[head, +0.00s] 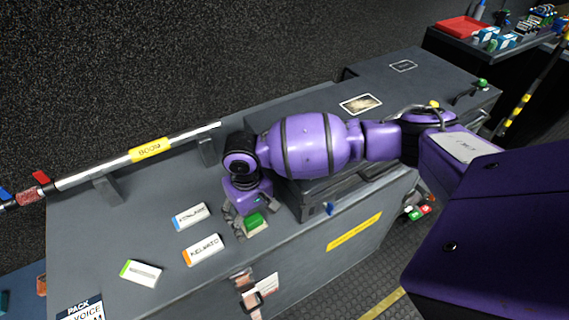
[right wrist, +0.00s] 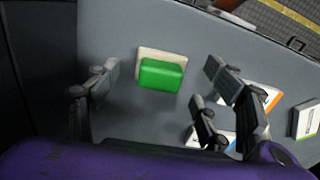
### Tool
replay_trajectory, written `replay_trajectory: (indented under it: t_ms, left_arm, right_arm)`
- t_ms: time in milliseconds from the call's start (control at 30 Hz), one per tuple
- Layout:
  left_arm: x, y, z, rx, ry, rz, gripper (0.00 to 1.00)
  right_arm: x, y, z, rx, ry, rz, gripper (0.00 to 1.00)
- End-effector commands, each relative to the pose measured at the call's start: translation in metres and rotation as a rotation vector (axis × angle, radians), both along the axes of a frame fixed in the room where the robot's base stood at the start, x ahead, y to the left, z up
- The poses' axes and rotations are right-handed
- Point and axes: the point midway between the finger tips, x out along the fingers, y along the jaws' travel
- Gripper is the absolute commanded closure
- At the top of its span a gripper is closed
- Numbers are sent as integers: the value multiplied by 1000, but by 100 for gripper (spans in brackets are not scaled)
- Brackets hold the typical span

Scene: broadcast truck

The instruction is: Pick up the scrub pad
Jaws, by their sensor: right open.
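The scrub pad (head: 254,220), a green block on a beige layer, lies on the grey case top near its front edge. It also shows in the right wrist view (right wrist: 162,74), lying flat and uncovered. My right gripper (head: 242,218) is above the case top at the pad. In the right wrist view its fingers (right wrist: 161,68) are spread wide, one on each side of the pad, with nothing between them in contact. My left gripper is not in view.
White labelled boxes with an orange end (head: 203,250), a blue end (head: 190,217) and a green end (head: 141,272) lie left of the pad. A boom pole (head: 150,150) rests on supports behind. A grey raised block (head: 318,198) stands right of the gripper.

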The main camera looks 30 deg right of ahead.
Motion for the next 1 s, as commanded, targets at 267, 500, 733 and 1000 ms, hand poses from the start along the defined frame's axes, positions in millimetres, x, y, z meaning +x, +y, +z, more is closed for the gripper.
replay_trajectory:
  t_ms: [267,500,733,1000]
  left_arm:
    - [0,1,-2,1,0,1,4]
    - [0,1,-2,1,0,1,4]
    - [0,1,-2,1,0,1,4]
    - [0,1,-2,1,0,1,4]
  right_arm:
    - [2,1,-19,2,-6,3,27]
    - [2,1,-19,2,-6,3,39]
    - [2,1,-19,2,-6,3,69]
    - [2,1,-18,2,-7,3,75]
